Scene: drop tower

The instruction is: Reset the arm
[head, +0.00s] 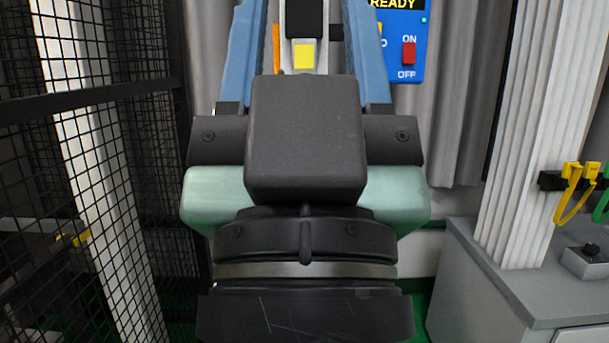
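The fingertips are cut off by the top edge. Nothing shows clearly held between the fingers, but the space at the tips is out of view.
A white fixture with a yellow square (304,55) stands behind the fingers. A blue panel (419,66) reads READY and has a red ON/OFF switch (409,53). Black mesh (85,150) is at left. A grey cabinet (470,280) and yellow clip (571,190) are at right.

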